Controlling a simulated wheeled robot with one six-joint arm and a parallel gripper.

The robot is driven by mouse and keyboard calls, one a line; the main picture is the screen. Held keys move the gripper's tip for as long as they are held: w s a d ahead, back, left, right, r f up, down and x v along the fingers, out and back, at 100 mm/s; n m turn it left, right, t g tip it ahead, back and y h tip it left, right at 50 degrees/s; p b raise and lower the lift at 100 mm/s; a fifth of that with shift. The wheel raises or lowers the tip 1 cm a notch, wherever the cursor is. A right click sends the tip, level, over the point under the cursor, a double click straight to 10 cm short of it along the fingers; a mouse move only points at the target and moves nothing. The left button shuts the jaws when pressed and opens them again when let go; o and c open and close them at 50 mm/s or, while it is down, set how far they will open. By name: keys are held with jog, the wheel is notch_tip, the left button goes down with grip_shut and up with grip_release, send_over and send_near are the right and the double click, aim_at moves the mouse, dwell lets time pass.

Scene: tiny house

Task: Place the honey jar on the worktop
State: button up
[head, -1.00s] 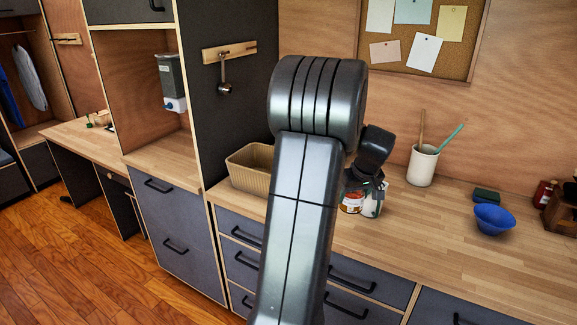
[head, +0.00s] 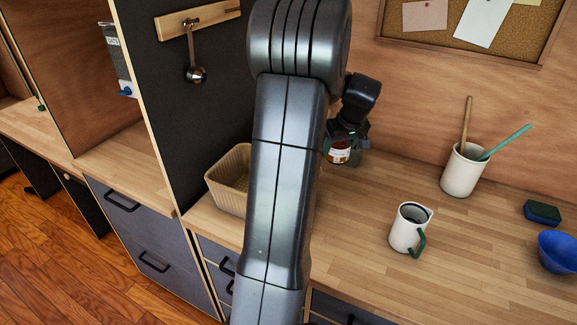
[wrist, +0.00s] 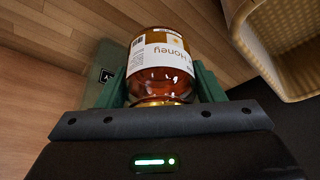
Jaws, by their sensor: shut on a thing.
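The honey jar (wrist: 160,72), amber with a white label reading "Honey", is between the green fingers of my gripper (wrist: 158,88) in the wrist view. My gripper (head: 346,137) is shut on it. In the head view the honey jar (head: 340,153) shows just below the gripper, partly hidden by the fingers and my arm. It is over the back part of the wooden worktop (head: 375,195). I cannot tell whether its base touches the worktop.
A white mug (head: 407,229) with a green handle stands in front and right of the jar. A ribbed beige basket (head: 228,190) is at left. A utensil pot (head: 463,172), a sponge (head: 542,212) and a blue bowl (head: 560,250) are at right. Worktop between is clear.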

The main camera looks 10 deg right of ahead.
aim_at(344, 155)
jog(key=shift+w+f, duration=0.2)
jog(key=shift+w, duration=0.05)
notch_tip(344, 155, down, 10)
jog(key=shift+r+p, duration=0.25)
jog(key=shift+p, duration=0.65)
jog(key=shift+f, duration=0.15)
jog(key=o, duration=1)
jog(key=shift+o, duration=0.2)
jog(key=shift+r, duration=0.3)
jog(key=b+v, duration=0.1)
jog(key=v, duration=1)
jog(key=shift+s+r+b, duration=0.3)
jog(key=shift+b, duration=0.1)
